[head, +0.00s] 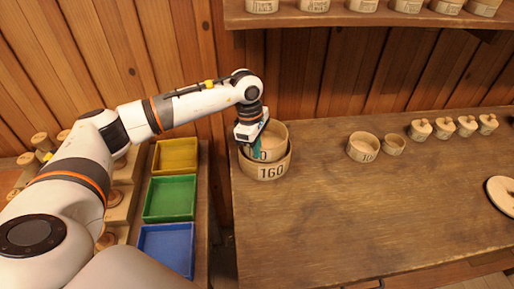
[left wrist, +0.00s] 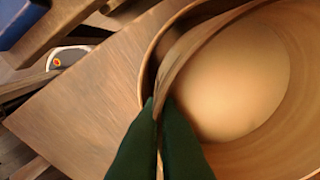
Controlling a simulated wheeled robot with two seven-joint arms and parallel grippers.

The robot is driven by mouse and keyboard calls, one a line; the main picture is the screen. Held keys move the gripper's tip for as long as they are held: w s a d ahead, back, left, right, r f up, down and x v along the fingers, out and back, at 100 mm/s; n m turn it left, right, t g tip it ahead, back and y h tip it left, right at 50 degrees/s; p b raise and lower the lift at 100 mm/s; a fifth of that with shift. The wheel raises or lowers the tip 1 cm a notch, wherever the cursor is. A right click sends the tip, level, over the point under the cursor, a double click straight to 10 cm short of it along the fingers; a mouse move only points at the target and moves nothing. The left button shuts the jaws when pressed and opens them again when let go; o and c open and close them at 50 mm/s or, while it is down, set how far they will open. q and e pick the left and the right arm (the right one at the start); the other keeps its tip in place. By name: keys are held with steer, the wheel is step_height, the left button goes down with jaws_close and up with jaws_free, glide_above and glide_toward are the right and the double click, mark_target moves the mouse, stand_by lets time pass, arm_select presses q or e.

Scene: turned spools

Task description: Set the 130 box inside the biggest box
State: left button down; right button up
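The biggest box in reach, a round wooden box marked 160 (head: 271,172), stands at the table's left end. A smaller round box (head: 278,137) sits within its rim and rises above it. Its label is mostly covered by my gripper, with only a final 0 showing, so I take it as the 130 box. My left gripper (head: 257,153) is at its near left wall. In the left wrist view, the green fingers (left wrist: 160,105) pinch that box's thin wall (left wrist: 178,62). The outer rim (left wrist: 146,70) shows beside it. Whether the inner box touches the bottom is hidden. My right gripper is out of view.
A smaller open box (head: 363,147) and a tiny one (head: 394,145) stand to the right, with several lidded pots (head: 444,129) beyond. A flat wooden ring (head: 502,196) lies at the right edge. Yellow, green (head: 170,198) and blue trays are at left. The table's front is clear.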

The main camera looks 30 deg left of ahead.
arm_select(q)
steer(key=c, duration=1.6)
jaws_free()
steer(key=shift+o, duration=0.4)
steer(key=o, duration=0.3)
steer(key=shift+o, duration=0.2)
steer(key=shift+r, duration=0.15)
steer(key=shift+r+p, duration=0.35)
steer(key=shift+r, duration=0.3)
steer(key=shift+r, duration=0.1)
